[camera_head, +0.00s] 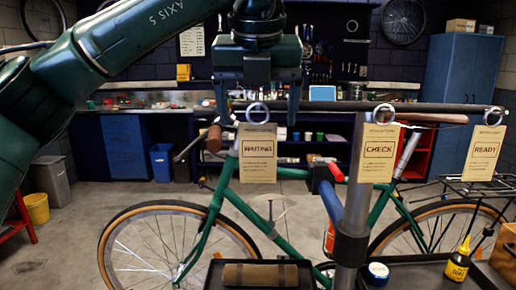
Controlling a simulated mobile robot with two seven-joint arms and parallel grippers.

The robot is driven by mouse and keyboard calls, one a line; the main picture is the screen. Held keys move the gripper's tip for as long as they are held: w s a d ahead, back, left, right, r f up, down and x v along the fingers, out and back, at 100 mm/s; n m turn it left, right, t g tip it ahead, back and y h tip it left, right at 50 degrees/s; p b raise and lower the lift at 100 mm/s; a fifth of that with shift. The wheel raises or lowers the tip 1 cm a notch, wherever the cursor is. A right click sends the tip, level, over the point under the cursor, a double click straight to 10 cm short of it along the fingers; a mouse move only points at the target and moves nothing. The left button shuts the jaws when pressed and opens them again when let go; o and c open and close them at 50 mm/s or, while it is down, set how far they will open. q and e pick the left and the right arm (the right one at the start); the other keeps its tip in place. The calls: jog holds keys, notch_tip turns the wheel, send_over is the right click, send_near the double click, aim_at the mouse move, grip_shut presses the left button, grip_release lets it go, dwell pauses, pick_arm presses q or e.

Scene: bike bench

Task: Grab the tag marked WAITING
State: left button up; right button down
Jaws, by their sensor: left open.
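The tag marked WAITING (257,160) is a tan card hanging by a metal ring from a dark horizontal bar (340,106). Tags marked CHECK (379,160) and READY (483,158) hang from the same bar to its right. My left gripper (258,118) comes down from above, with its fingers pointing down. It is open, with one finger on each side of the WAITING tag's ring in the picture. I see clear gaps between the fingers and the ring; the depth between them is hard to tell. My right gripper is not in view.
A green bike (218,200) stands behind the tags, held near a grey post (352,205). Open floor lies at the left.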

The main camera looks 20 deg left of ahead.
aim_at(258, 144)
pick_arm(q)
jog(key=shift+x, duration=1.5)
jog(key=shift+w, duration=0.1)
jog(key=shift+c, duration=0.3)
jog(key=shift+c, duration=0.7)
jog(key=c, duration=0.9)
jog(key=shift+o, duration=0.2)
jog(key=shift+r, duration=0.15)
